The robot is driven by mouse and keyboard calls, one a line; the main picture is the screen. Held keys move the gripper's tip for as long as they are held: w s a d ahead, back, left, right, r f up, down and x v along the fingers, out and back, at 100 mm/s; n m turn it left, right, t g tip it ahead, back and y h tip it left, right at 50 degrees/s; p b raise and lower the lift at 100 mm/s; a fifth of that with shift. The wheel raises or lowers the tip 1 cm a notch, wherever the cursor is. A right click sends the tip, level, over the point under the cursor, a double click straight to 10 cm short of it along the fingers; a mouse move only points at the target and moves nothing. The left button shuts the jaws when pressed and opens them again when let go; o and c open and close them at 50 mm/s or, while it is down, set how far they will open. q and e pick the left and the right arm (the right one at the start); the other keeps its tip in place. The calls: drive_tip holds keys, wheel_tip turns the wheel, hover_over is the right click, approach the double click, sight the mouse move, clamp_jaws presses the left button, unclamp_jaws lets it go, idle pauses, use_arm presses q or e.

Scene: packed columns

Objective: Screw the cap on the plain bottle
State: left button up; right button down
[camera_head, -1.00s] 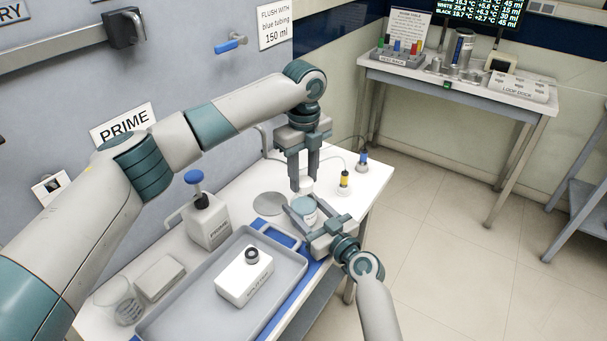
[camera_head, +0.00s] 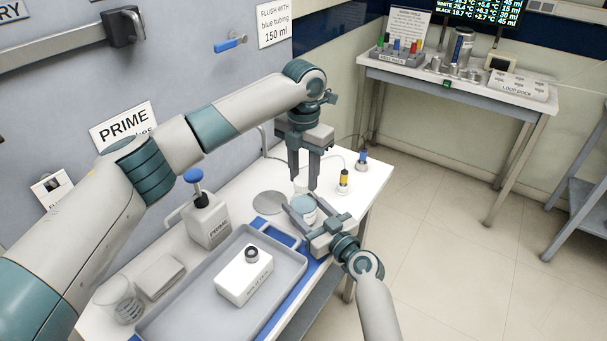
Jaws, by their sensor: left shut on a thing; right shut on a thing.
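My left gripper (camera_head: 303,182) points down over the table, shut on a small white cap (camera_head: 301,188) that is mostly hidden by the fingers. Directly below, my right gripper (camera_head: 303,210) is shut around the plain bottle (camera_head: 308,218), a small container with a pale blue top area. The bottle looks upright. The cap is just above or at the bottle's mouth; I cannot tell whether they touch.
A grey tray (camera_head: 178,317) holds a white box with a dark round top (camera_head: 245,278). A PRIME bottle with a blue pump (camera_head: 208,220) stands behind it. Yellow-banded (camera_head: 344,181) and blue-topped (camera_head: 362,161) vials stand to the right of the grippers.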

use_arm(q)
drive_tip(key=shift+m, duration=0.5)
drive_tip(key=o, duration=1)
drive_tip(key=shift+r, duration=0.1)
drive_tip(key=shift+r, duration=2.15)
drive_tip(key=shift+n, duration=0.3)
